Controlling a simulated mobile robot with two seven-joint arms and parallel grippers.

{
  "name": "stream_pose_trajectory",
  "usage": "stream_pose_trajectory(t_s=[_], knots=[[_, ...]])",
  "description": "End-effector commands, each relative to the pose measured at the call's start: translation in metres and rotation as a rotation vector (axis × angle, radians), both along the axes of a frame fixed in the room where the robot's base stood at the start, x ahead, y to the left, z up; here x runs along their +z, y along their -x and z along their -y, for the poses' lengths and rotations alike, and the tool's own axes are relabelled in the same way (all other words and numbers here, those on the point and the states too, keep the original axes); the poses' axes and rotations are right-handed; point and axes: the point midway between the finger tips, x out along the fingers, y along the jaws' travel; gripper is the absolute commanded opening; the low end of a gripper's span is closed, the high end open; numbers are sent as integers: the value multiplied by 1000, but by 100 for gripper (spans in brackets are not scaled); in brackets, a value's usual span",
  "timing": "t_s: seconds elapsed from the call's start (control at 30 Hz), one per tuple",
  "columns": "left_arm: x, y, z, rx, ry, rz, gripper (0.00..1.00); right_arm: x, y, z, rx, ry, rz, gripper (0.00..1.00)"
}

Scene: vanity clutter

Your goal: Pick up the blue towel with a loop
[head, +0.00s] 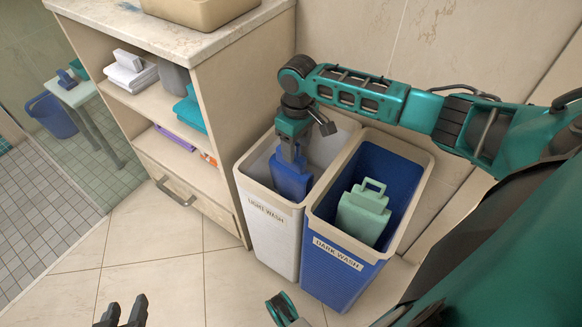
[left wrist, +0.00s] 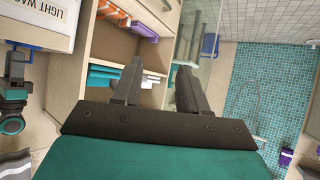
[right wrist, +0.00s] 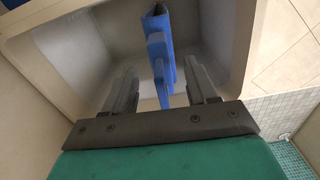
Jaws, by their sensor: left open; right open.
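The blue towel (head: 291,182) stands upright inside the white LIGHT WASH bin (head: 268,222). Its loop is largely hidden by my right gripper in the head view. My right gripper (head: 290,155) points down into this bin, right above the towel. In the right wrist view the blue towel (right wrist: 165,62) shows between the two spread fingers of my right gripper (right wrist: 161,72), with gaps on both sides. My left gripper (head: 122,312) is open and empty over the floor at the bottom left. It also shows open in the left wrist view (left wrist: 159,70).
A blue DARK WASH bin (head: 338,270) holding a pale green looped towel (head: 364,212) stands right beside the white bin. A shelf unit (head: 222,130) with folded towels stands on the left. Another blue item (head: 66,79) sits on a stool behind glass. Floor in front is clear.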

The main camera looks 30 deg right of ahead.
Motion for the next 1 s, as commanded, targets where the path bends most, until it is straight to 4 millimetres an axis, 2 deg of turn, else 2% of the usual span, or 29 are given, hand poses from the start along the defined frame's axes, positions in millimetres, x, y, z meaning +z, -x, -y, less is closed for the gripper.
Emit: stream_pose_trajectory(t_s=[0.03,0.13,0.4,1.0], knots=[[-9,1,1,-1,2,-5,43,-14,3,2,-1,1,-2,57],[-13,1,3,0,8,-12,43,-28,3,1,-1,1,-2,57],[-1,-4,7,0,21,5,43,-31,2,2,0,0,0,57],[-3,-5,6,-5,12,4,43,-30,2,1,0,0,1,1]])
